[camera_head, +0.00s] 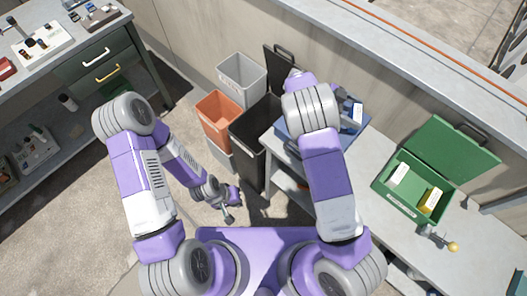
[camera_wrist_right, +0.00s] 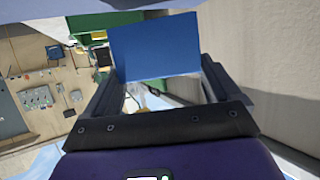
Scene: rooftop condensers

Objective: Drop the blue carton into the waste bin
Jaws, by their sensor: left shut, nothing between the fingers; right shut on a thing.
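The blue carton (camera_wrist_right: 157,45) shows as a flat blue face in the right wrist view, between the fingers of my right gripper (camera_wrist_right: 160,75), which is shut on it. In the head view my right forearm and wrist hide this gripper and the carton, near the bins. A tall black bin (camera_head: 250,138) with its lid (camera_head: 281,62) raised stands left of the right arm; part of its opening is hidden by the arm. I cannot tell for sure that it is the waste bin. My left gripper (camera_head: 230,204) is shut and empty, low in front of the bins.
An orange bin (camera_head: 216,108) and a grey bin (camera_head: 241,70) stand beside the black one. The bench (camera_head: 386,236) at right holds a blue tray (camera_head: 287,131) and an open green box (camera_head: 404,205). A drawer bench (camera_head: 100,42) is at left. A wall runs behind.

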